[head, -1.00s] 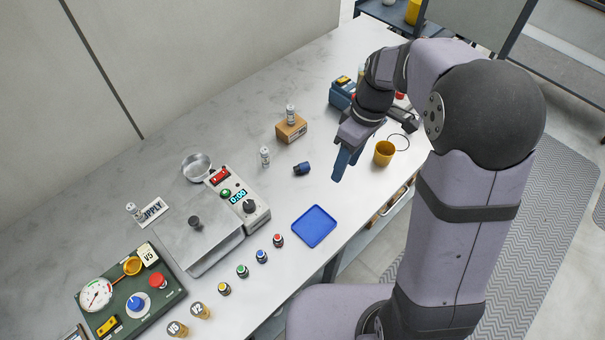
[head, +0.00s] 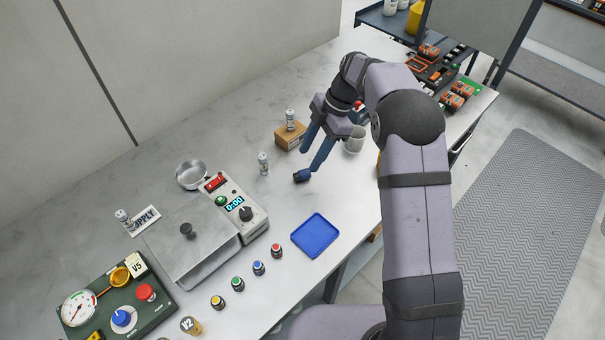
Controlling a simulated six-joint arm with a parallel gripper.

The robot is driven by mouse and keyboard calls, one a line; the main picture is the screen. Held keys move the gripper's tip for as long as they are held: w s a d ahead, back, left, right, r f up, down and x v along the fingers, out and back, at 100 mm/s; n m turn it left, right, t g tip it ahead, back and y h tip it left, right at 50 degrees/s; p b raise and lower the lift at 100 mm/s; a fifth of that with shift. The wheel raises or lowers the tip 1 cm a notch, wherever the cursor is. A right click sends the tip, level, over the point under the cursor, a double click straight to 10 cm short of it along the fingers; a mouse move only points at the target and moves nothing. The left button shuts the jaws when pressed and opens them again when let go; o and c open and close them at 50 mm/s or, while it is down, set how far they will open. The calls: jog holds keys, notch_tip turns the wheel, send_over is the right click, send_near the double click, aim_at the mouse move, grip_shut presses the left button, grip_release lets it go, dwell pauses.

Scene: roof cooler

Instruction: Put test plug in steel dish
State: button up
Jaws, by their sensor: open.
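The small dark blue cylinder, which looks like the test plug (head: 301,176), lies on its side on the grey bench. The steel dish (head: 191,175) is a round, shallow metal pan at the back left, and it looks empty. My gripper (head: 309,161) is open and points down just behind and above the plug. One blue finger ends close to the plug; I cannot tell whether it touches. Nothing is between the fingers.
A vial (head: 263,163) stands between dish and plug. Another stands on a cardboard box (head: 291,136) behind my gripper. A control box (head: 236,207) sits beside the dish. A blue tray (head: 315,236) lies in front, with bare bench between it and the plug. A pale mug (head: 354,139) stands right.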

aim_at(304, 171)
jog(key=shift+a+f, duration=0.1)
jog(key=shift+f, duration=0.25)
jog(key=shift+s+a+f+p, duration=0.15)
jog(key=shift+s+f+p, duration=0.15)
jog(key=shift+f+p, duration=0.4)
jog(key=shift+p+x, duration=0.8)
jog(key=shift+x, duration=1.1)
jog(key=shift+w, duration=0.1)
grip_shut()
